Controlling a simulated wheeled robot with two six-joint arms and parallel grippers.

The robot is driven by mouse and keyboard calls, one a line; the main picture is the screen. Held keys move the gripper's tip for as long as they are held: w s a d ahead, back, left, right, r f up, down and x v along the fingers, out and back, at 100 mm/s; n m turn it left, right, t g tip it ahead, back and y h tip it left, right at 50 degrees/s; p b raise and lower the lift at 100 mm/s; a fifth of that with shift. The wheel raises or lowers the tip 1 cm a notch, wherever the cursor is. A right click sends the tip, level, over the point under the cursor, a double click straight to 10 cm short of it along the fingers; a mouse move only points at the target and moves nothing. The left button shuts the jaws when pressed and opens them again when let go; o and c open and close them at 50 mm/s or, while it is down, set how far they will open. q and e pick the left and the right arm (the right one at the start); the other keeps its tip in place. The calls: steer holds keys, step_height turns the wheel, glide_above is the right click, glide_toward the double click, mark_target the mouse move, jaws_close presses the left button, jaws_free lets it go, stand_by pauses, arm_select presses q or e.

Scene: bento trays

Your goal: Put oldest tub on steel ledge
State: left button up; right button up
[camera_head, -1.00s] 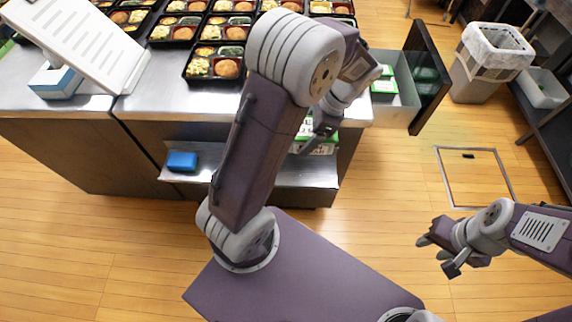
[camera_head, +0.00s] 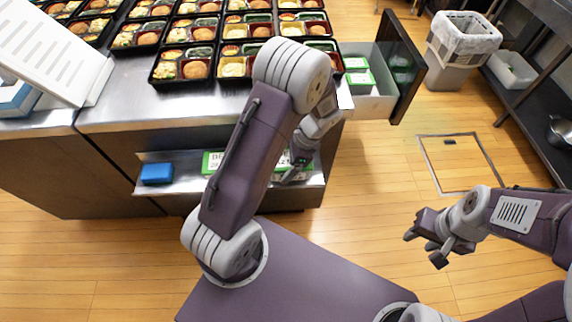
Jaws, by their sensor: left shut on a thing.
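The steel ledge (camera_head: 187,183) is a low metal shelf on the counter's front. A white tub with a green label (camera_head: 212,162) shows just left of my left arm, over the ledge. Green and white also show right of the arm; the middle is hidden, so I cannot tell if it is one tub. My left gripper (camera_head: 294,172) is shut on a tub there, low at the ledge's right end. Other green-and-white tubs (camera_head: 359,74) are in the open drawer (camera_head: 375,103). Their dates are too small to read. My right gripper (camera_head: 428,245) is open and empty above the floor.
A blue block (camera_head: 157,173) sits at the ledge's left end. Several bento trays (camera_head: 181,77) cover the counter (camera_head: 140,108). The drawer's dark front (camera_head: 408,68) juts out at the right. A waste bin (camera_head: 460,50) stands beyond it.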

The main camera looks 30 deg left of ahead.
arm_select(q)
steer(key=shift+f, duration=0.55)
steer(key=o, duration=1.8)
steer(key=shift+c, duration=0.2)
steer(key=p+v, duration=0.1)
steer(key=v, duration=0.3)
steer(key=p+v, duration=0.1)
steer(key=v, duration=0.3)
steer(key=p+v, duration=0.1)
steer(key=v, duration=0.4)
steer(key=shift+s+a+r, duration=0.15)
steer(key=shift+a+r, duration=0.1)
steer(key=s+n+t+h, duration=0.3)
steer(key=s+n+h, duration=0.1)
steer(key=s+n, duration=0.6)
steer(key=shift+s+d+r+n+t, duration=0.35)
steer(key=shift+d+n, duration=0.15)
steer(key=shift+n, duration=0.5)
